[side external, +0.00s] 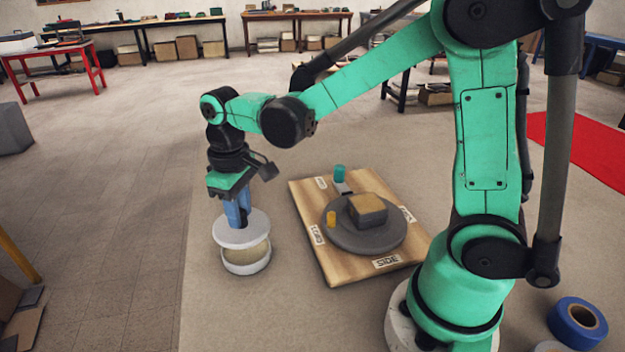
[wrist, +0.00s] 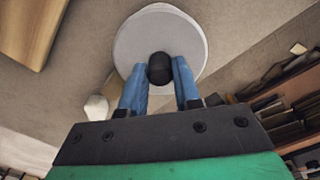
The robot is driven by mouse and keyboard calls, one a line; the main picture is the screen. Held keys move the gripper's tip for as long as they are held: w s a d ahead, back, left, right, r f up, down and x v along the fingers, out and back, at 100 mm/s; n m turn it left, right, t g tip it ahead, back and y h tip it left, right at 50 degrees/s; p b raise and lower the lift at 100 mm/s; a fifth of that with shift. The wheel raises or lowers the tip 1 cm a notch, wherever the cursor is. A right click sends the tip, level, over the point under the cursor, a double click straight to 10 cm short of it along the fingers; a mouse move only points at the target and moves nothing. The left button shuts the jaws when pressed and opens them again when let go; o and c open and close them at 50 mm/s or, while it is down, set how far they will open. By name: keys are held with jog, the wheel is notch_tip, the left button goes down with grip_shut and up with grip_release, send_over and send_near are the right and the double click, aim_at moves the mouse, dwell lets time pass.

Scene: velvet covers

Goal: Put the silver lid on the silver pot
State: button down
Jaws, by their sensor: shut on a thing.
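My gripper (side external: 238,221) has blue fingers and is shut on the black knob of the silver lid (side external: 222,236). In the wrist view, the knob (wrist: 160,68) sits between the fingers, and the pale round lid (wrist: 160,25) spreads out beyond them. The lid hides the pot's top. I cannot tell whether lid and pot touch.
A wooden board (side external: 335,272) lies right of the pot, bearing a grey disc (side external: 350,240) with a tan-topped block (side external: 368,210), a yellow piece (side external: 331,219) and a teal cylinder (side external: 340,173). A blue roll (side external: 577,324) lies at lower right.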

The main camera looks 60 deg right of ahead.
aim_at(243, 228)
jog(key=shift+f, duration=1.75)
jog(key=shift+f, duration=0.1)
jog(key=shift+f, duration=0.25)
jog(key=c, duration=0.6)
grip_release()
